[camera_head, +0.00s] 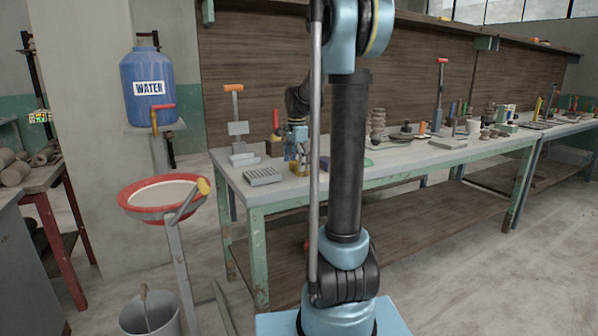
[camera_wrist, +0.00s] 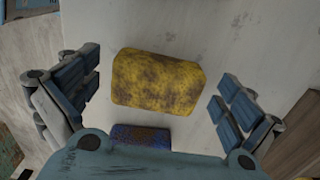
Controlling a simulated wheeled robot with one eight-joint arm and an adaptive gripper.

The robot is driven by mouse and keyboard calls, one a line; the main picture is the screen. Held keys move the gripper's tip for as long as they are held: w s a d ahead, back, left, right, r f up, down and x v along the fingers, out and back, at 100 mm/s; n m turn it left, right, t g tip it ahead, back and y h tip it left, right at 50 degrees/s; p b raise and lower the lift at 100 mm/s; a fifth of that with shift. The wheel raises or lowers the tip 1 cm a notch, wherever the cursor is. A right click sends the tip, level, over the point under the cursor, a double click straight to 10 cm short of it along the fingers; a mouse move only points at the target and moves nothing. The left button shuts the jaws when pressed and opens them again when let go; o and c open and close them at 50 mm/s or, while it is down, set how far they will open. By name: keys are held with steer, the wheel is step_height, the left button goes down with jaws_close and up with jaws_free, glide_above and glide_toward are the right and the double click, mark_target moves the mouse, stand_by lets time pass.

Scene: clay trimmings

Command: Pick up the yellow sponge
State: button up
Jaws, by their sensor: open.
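The yellow sponge (camera_wrist: 158,82) is a rounded block with dark stains, lying on the pale tabletop in the wrist view. My gripper (camera_wrist: 160,92) is open, one finger on the left and one on the right of the sponge, with gaps on both sides and no contact visible. In the head view my gripper (camera_head: 297,160) is small and low over the left end of the workbench (camera_head: 410,160). A small yellow patch under it there looks like the sponge (camera_head: 299,171), partly hidden.
A dark blue and rust-coloured block (camera_wrist: 140,137) lies just below the sponge in the wrist view. A grey ribbed tray (camera_head: 263,177) sits left of my gripper on the bench. A red-rimmed basin (camera_head: 140,190) and blue water barrel (camera_head: 149,75) stand left of the bench.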

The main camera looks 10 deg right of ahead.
mark_target(297, 163)
steer(key=shift+f, duration=0.2)
steer(key=c, duration=0.9)
step_height(297, 163, up, 10)
steer(key=shift+r, duration=0.1)
steer(key=shift+o, duration=0.5)
steer(key=shift+c, duration=0.9)
